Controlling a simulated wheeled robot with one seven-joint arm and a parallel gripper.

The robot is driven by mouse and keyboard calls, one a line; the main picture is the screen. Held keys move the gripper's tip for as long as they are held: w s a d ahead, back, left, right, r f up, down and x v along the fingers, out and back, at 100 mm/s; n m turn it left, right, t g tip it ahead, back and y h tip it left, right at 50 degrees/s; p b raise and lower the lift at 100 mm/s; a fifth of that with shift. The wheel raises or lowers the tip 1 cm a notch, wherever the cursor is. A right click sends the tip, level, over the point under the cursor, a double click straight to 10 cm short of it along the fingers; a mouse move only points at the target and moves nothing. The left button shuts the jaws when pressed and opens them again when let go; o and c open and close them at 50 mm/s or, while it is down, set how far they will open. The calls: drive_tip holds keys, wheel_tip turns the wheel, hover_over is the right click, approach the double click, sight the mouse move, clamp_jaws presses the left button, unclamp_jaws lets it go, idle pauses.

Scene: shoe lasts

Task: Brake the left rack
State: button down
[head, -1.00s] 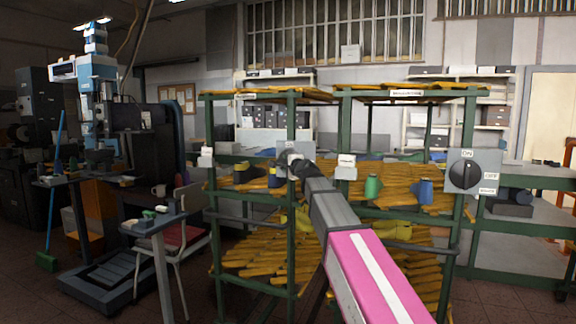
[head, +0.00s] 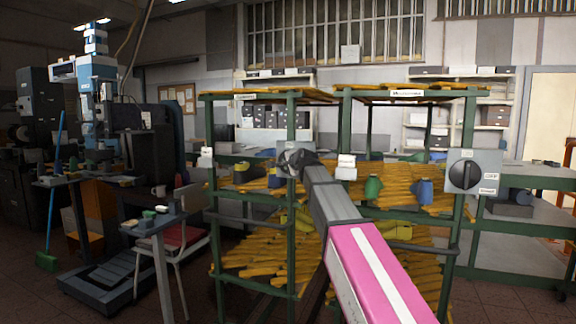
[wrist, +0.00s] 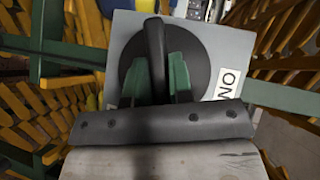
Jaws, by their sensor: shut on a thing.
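The left rack (head: 292,240) is a green frame with yellow shoe lasts on its shelves. Its grey switch plate (wrist: 200,45) carries a round black knob (wrist: 128,78) with a raised bar handle (wrist: 156,45). My gripper (head: 288,162) covers most of that plate in the head view. In the wrist view the green fingers of my gripper (wrist: 157,80) are on either side of the handle, shut on it. The ON label (wrist: 227,88) is to the right of the knob, and the handle does not point at it. Any label under the gripper is hidden.
The right rack (head: 467,120) has a similar plate with a black knob (head: 465,174). Spools (head: 424,192) and a white box (head: 346,168) sit on the racks. A chair (head: 188,200) and small table (head: 150,225) stand left. Floor shows at front left.

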drive_tip(key=n+g+h, duration=0.1)
drive_tip(key=h, duration=0.1)
drive_tip(key=n+g+h, duration=0.2)
drive_tip(key=shift+w+a+r+n+g, duration=0.1)
drive_tip(key=shift+a+r+n+g, duration=0.1)
drive_tip(key=shift+n+g, duration=0.1)
drive_tip(key=n+g+h, duration=0.1)
drive_tip(key=n+h, duration=0.1)
drive_tip(key=h, duration=0.1)
drive_tip(key=shift+a, duration=0.1)
drive_tip(key=shift+n+g+h, duration=0.5)
drive_tip(key=shift+h, duration=0.5)
drive_tip(key=c, duration=1)
unclamp_jaws()
drive_tip(key=v, duration=1)
drive_tip(key=shift+s+a+r, duration=0.15)
drive_tip(key=shift+s+r, duration=0.1)
drive_tip(key=shift+r, duration=0.05)
